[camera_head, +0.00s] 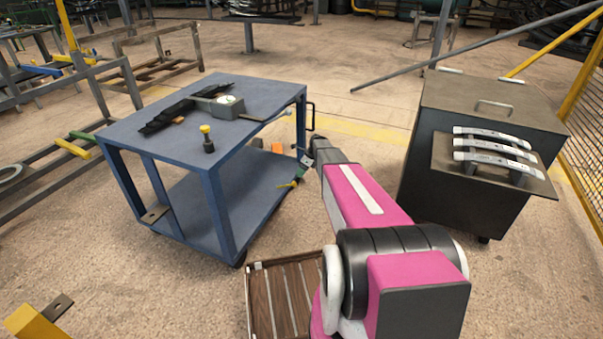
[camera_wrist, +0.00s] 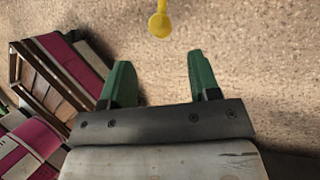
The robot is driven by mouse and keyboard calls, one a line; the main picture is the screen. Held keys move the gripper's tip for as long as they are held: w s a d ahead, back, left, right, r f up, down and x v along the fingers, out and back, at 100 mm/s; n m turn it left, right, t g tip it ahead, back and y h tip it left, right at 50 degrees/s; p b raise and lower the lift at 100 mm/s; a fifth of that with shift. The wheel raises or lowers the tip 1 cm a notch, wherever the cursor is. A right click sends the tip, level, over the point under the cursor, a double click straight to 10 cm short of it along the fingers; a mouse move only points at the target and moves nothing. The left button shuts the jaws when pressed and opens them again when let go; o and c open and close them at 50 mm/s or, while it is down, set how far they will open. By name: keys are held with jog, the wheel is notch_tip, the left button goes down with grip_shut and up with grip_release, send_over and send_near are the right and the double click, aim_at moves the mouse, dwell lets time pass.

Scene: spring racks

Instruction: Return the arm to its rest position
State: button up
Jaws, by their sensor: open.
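My arm, pink and black, reaches forward in the head view, with my gripper (camera_head: 303,158) beside the right side of the blue trolley (camera_head: 255,88). In the wrist view my gripper (camera_wrist: 160,76) shows two green fingers spread apart, with nothing between them. A yellow round-ended thing (camera_wrist: 160,24) lies beyond the fingertips, apart from them. A small yellow piece (camera_head: 289,184) also shows below my gripper in the head view; I cannot tell if it is the same thing.
The trolley top holds a black-and-yellow knob (camera_head: 207,139), a grey gauge-like part (camera_head: 228,105) and dark strips. A dark cabinet (camera_head: 430,150) with curved handles stands at right. A slatted wooden crate (camera_head: 262,310) sits on the floor by my base. Yellow mesh fencing (camera_head: 590,110) stands far right.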

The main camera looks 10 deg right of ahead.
jog(key=s+a+r+n+h, duration=0.1)
jog(key=s+a+r+n, duration=0.1)
jog(key=s+r+n, duration=0.3)
jog(key=s+a+r+n+h, duration=0.2)
jog(key=s+r+n, duration=0.3)
jog(key=s+n, duration=0.6)
jog(key=s+a+r+n+h, duration=0.2)
jog(key=s+r+n, duration=0.3)
jog(key=s, duration=1.4)
jog(key=a+n, duration=0.1)
jog(key=n, duration=0.2)
jog(key=shift+s+r+n, duration=0.15)
jog(key=shift+r+n, duration=0.1)
jog(key=shift+n, duration=0.05)
